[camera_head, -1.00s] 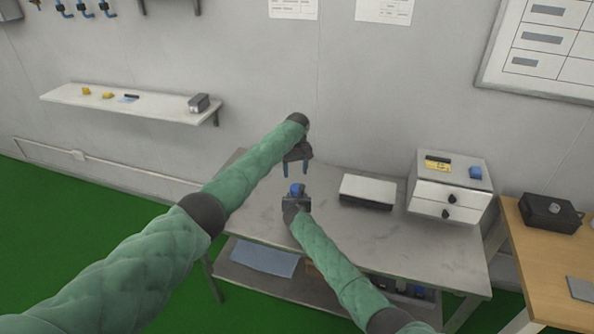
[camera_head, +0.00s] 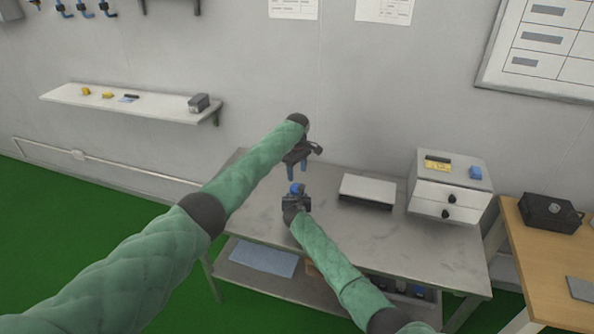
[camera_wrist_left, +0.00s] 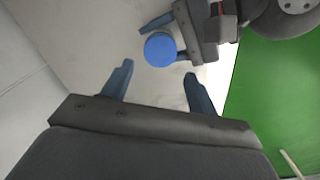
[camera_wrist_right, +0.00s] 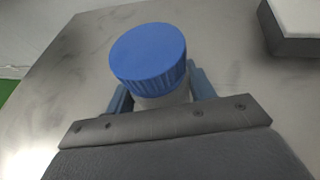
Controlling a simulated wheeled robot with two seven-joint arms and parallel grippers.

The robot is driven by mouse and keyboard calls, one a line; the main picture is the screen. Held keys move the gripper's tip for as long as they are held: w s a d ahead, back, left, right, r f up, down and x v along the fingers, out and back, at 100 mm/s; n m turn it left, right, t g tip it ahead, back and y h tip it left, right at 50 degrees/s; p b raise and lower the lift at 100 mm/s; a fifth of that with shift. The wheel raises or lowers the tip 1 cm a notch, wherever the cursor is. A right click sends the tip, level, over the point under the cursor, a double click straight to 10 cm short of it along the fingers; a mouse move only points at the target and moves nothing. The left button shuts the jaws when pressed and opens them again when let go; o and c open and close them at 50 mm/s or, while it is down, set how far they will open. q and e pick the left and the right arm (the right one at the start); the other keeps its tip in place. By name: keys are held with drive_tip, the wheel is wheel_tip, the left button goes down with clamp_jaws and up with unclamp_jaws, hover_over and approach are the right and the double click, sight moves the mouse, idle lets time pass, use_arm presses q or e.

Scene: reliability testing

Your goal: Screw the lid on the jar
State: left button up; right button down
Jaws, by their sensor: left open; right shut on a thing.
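A jar with a pale body (camera_wrist_right: 165,97) is held between the fingers of my right gripper (camera_head: 296,199). A ribbed blue lid (camera_wrist_right: 148,55) sits on top of the jar; I cannot tell how tightly. The lid also shows in the head view (camera_head: 297,188) and in the left wrist view (camera_wrist_left: 160,49). My left gripper (camera_head: 297,174) is open and empty, fingers pointing down, just above the lid. In the left wrist view the lid lies beyond the left fingertips (camera_wrist_left: 155,74), apart from them. The lower jar is hidden by my right gripper.
The grey workbench (camera_head: 400,245) is mostly clear around the jar. A white box (camera_head: 367,190) and a drawer cabinet (camera_head: 450,185) stand to the right. A wooden table (camera_head: 545,270) with a black case (camera_head: 549,212) is farther right. A wall shelf (camera_head: 130,103) is at left.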

sight(296, 187)
use_arm(q)
drive_tip(key=shift+f, duration=3.95)
drive_tip(key=shift+c, duration=0.2)
drive_tip(key=c, duration=0.7)
drive_tip(key=m, duration=0.5)
drive_tip(key=shift+c, duration=0.3)
drive_tip(key=m, duration=0.9)
drive_tip(key=shift+m, duration=0.4)
drive_tip(key=m, duration=0.4)
drive_tip(key=shift+a+m, duration=0.1)
drive_tip(key=shift+m, duration=0.3)
